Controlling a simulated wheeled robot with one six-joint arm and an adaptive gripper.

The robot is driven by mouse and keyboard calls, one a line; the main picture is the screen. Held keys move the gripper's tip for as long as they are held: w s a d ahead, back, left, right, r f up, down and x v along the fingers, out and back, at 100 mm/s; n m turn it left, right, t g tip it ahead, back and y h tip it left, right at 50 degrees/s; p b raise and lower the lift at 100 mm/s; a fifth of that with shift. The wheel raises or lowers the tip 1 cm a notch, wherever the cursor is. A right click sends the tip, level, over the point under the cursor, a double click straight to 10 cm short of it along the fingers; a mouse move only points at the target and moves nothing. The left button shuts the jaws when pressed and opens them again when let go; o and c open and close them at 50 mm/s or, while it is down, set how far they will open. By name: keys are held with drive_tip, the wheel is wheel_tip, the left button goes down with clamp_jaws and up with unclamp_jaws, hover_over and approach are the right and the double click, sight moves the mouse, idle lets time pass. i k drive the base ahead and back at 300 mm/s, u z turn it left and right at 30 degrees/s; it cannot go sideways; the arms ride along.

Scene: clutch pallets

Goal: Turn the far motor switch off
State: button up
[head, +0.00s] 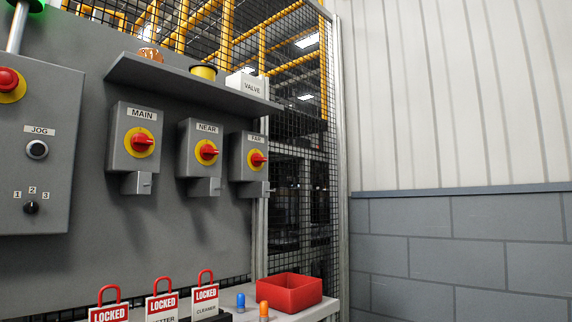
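The far motor switch (258,159) is a red rotary handle on a yellow disc, on the grey box labelled FAR (249,146). It is the rightmost of three switch boxes on the grey panel. Its handle looks roughly horizontal, seen at a steep angle. The NEAR switch (208,152) and the MAIN switch (141,142) are alike and stand to its left, also with handles roughly horizontal. A small grey bracket hangs under each box. My gripper is not in view.
A shelf (190,82) above the switches holds a white VALVE box (247,83) and a yellow-rimmed spool (204,72). Below are several red LOCKED padlocks (206,294), a red bin (290,293) and small blue and orange items. Wire mesh (300,170) stands right of the panel.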

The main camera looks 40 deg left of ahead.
sight(256, 160)
drive_tip(key=u, duration=0.45)
drive_tip(key=i, duration=0.9)
drive_tip(key=u, duration=0.75)
